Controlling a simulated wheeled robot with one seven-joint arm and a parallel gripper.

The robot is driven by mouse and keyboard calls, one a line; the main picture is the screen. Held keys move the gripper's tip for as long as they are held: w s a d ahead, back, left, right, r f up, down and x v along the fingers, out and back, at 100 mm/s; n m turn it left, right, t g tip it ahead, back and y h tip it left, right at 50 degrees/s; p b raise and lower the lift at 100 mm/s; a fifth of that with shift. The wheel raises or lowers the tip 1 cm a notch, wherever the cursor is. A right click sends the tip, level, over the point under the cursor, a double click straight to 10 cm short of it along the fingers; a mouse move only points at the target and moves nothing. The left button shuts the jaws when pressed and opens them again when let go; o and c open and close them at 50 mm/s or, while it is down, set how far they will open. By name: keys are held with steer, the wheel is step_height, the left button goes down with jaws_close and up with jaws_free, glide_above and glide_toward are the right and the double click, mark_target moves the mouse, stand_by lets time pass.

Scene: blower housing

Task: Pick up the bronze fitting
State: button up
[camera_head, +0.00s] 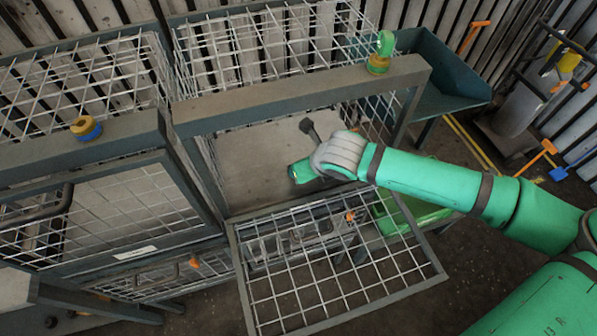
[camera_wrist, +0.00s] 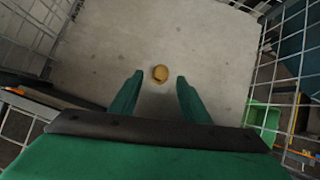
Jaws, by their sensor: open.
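In the head view my gripper (camera_head: 302,172) reaches into the cage over the floor plate (camera_head: 255,150). I cannot make out the fitting in the head view; my arm may hide it.
The mesh door (camera_head: 340,265) hangs folded down at the cage front. A frame beam (camera_head: 290,98) crosses above the opening. Mesh walls stand close on both sides. A yellow-and-blue piece (camera_head: 86,128) and a green-and-yellow piece (camera_head: 380,58) sit on the frame tops. A green bin (camera_wrist: 262,120) is right.

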steer(key=shift+x, duration=2.7)
steer(key=shift+w+r, duration=0.15)
steer(key=shift+w, duration=0.05)
jaws_close()
